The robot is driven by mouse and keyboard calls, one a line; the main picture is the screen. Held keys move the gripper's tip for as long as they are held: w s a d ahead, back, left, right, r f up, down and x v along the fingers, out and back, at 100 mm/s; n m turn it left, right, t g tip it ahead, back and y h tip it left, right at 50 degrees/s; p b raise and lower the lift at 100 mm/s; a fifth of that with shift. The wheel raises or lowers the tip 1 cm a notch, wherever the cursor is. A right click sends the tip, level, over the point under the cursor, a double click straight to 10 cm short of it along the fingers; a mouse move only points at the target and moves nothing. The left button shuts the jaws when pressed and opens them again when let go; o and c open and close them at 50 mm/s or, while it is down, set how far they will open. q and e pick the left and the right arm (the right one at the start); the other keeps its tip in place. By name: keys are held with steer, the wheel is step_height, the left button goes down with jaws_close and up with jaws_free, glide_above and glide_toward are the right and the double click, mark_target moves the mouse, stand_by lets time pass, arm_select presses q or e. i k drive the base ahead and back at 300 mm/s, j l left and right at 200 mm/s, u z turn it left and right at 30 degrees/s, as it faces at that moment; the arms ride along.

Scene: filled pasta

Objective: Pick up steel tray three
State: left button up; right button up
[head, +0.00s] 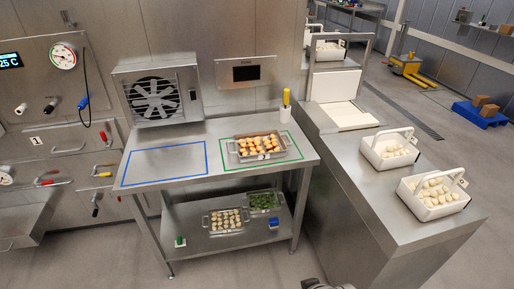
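A steel tray (238,155) filled with golden-brown pieces stands inside the green outline on the steel table. It has a small white label on its front, too small to read. A second steel tray (212,232) with pale round pieces stands on the lower shelf, also with a front label that I cannot read. A third steel tray (250,209) with green contents stands behind and to the right of it on the same shelf. I cannot tell which one is number three. Neither gripper's fingers show; only a small grey part is visible at the bottom edge.
A blue outline (163,166) on the steel table (212,177) is empty. A fan unit (158,95) stands at its back. White baskets (390,153) of pale pieces stand on the right counter (372,186). A blue box (273,223) and a green-and-white item (180,241) sit on the shelf.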

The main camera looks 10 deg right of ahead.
mark_target(258, 146)
steer(key=i+l+u, duration=0.7)
steer(key=l, duration=0.25)
steer(key=l+u, duration=0.25)
steer(key=i+l, duration=0.1)
steer(key=i+l+u, duration=0.1)
steer(key=l, duration=0.25)
